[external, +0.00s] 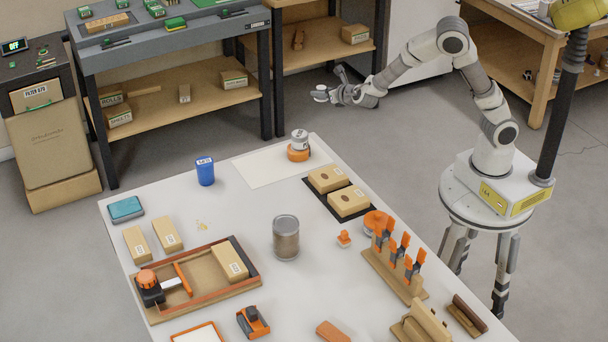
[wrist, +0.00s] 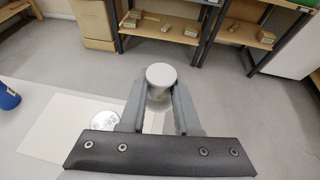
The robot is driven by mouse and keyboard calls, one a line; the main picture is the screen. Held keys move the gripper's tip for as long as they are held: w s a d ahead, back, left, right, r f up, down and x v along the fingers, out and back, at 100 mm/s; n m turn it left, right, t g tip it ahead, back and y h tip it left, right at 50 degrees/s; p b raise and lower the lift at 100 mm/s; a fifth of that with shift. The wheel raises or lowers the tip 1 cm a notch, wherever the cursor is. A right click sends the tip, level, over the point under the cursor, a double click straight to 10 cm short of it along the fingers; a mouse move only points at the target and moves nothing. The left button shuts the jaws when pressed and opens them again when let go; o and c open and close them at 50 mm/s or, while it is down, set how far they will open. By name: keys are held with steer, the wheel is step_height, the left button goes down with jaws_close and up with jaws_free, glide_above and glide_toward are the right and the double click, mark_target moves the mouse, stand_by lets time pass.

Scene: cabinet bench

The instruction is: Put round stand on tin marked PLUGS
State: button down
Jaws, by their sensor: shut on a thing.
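My gripper (external: 338,94) is shut on a small round pale-grey piece, which fits the round stand (external: 320,93). In the wrist view the round stand (wrist: 161,74) sits upright between the two fingers (wrist: 160,95), with its flat top showing and its lower part partly hidden. It is held in the air past the table's far edge. A grey tin (external: 300,137) stands on an orange round base (external: 298,154) at the table's far corner. In the wrist view the tin's pale lid (wrist: 105,124) shows dark lettering, too small to read surely. Gripper and tin are apart.
The floor under the gripper is clear.

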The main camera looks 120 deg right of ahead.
steer(key=shift+s+d+r+p, duration=0.15)
steer(key=shift+s+d+r, duration=0.1)
steer(key=shift+s+r, duration=0.2)
steer(key=shift+s+d+r+p, duration=0.2)
steer(key=shift+s+r, duration=0.1)
steer(key=shift+s, duration=0.15)
glide_above(300, 134)
steer(key=shift+m+g, duration=0.3)
step_height(300, 134, down, 7)
steer(key=shift+d+r, duration=0.1)
steer(key=shift+f, duration=2.05)
steer(key=shift+f+b, duration=0.1)
steer(key=shift+b, duration=0.25)
steer(key=shift+f, duration=0.15)
steer(key=c, duration=0.6)
jaws_free()
